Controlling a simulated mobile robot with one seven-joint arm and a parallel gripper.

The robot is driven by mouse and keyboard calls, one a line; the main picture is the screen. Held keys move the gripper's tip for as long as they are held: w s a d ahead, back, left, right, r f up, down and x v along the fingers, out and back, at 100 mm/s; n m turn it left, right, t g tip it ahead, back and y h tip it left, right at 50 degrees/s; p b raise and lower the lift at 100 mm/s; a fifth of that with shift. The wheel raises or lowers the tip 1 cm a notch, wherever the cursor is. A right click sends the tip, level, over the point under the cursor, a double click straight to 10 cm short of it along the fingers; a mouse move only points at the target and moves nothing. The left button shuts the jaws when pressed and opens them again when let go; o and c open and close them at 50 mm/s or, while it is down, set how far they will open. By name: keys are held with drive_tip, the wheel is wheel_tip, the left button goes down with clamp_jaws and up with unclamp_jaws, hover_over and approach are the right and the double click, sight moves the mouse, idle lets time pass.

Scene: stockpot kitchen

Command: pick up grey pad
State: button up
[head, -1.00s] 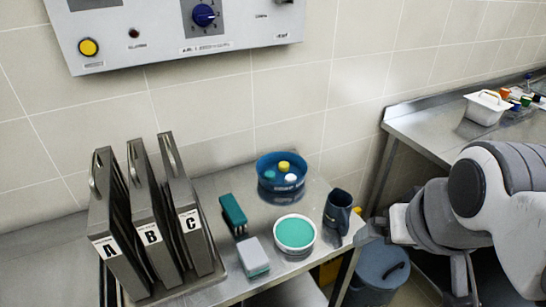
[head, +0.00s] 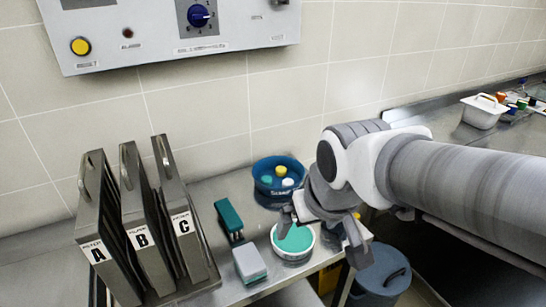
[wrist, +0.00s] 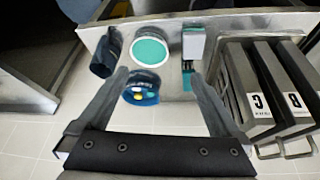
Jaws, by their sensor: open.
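The grey pad (head: 250,263) is a small block, light grey on top with a teal lower layer. It lies on the steel table in front of the teal block (head: 230,220) and left of the white bowl with teal contents (head: 294,242). In the wrist view the pad (wrist: 191,42) shows near the table edge, right of the bowl. My gripper (head: 320,232) is open and empty, over the bowl's right side, to the right of the pad and apart from it. Its fingers (wrist: 160,76) are spread in the wrist view, with the blue tub between them.
A rack with grey folders A, B and C (head: 145,235) stands left of the pad. The blue tub (head: 278,182) stands behind the bowl. A dark jug (wrist: 105,52) is beside the bowl. A lidded bin (head: 381,272) is below the table's right side.

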drive_tip(key=w+a+f+n+g+b, duration=0.1)
drive_tip(key=a+f+n, duration=0.1)
drive_tip(key=a+f, duration=0.5)
drive_tip(key=b, duration=0.3)
hover_over(249, 258)
drive_tip(key=s+d, duration=0.1)
drive_tip(key=s, duration=0.2)
drive_tip(key=shift+y, duration=0.3)
drive_tip(key=f, duration=0.8)
drive_tip(key=shift+w+f, duration=0.25)
drive_tip(key=shift+f, duration=0.1)
drive_tip(key=shift+w+b+x, duration=0.15)
drive_tip(key=shift+b+x, duration=0.05)
drive_tip(key=shift+x, duration=1.35)
drive_tip(key=shift+w+b+x, duration=0.15)
drive_tip(key=shift+b+x, duration=0.05)
drive_tip(key=shift+x, duration=1.35)
drive_tip(key=shift+r, duration=0.1)
drive_tip(key=c, duration=1.4)
drive_tip(key=shift+r, duration=0.1)
drive_tip(key=shift+c, duration=0.2)
